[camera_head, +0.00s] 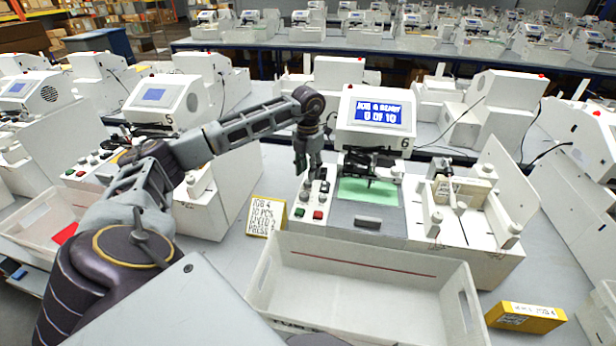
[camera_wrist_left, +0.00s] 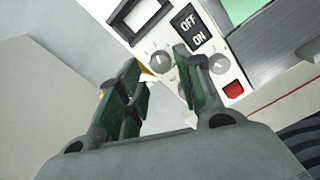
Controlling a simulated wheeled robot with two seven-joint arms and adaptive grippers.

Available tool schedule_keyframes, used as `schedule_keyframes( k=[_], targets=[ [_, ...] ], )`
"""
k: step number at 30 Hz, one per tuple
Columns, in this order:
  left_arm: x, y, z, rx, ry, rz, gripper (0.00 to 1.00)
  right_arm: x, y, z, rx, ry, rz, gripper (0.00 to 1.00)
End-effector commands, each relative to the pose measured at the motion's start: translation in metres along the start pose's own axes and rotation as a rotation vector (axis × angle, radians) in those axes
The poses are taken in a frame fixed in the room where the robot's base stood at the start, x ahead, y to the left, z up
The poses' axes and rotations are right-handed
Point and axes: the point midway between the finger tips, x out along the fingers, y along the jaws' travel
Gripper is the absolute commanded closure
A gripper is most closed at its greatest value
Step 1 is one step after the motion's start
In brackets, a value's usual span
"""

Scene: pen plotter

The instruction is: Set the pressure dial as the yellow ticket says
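The yellow ticket (camera_head: 266,217) stands on the table left of plotter 6. It reads job 4, 10 pcs, then speed and press lines whose figures are too small to read surely. The control panel (camera_head: 314,198) has small dials and red and green buttons. My left gripper (camera_head: 307,168) points down over the panel's far end. In the left wrist view it is open (camera_wrist_left: 157,70) and empty. One grey dial (camera_wrist_left: 160,61) shows just beyond the gap between its fingers; another dial (camera_wrist_left: 218,64) is right of it. I cannot tell which is pressure. My right gripper is out of view.
The plotter screen (camera_head: 378,112) reads job ready, 0 of 10. An OFF/ON switch (camera_wrist_left: 192,30) and a red button (camera_wrist_left: 234,90) flank the dials. A white bin (camera_head: 360,290) stands in front. A yellow box (camera_head: 526,316) lies at right.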

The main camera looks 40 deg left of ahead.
Motion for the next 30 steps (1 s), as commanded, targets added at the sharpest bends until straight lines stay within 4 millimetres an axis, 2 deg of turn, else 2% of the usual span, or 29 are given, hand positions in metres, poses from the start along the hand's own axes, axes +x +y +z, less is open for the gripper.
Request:
schedule_keyframes(
  k=[6,15,21,30],
  targets=[
    [-0.035,0.0,0.001,0.0,-0.004,-0.001,0.65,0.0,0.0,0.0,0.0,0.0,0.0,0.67],
    [-0.07,0.0,0.001,0.0,-0.002,0.0,0.65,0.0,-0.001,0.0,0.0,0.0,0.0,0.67],
    [-0.078,0.0,0.0,0.001,-0.001,-0.001,0.65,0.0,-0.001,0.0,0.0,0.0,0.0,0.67],
    [-0.078,0.0,0.0,0.001,-0.001,0.0,0.65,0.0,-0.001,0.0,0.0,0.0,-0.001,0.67]
  ],
)
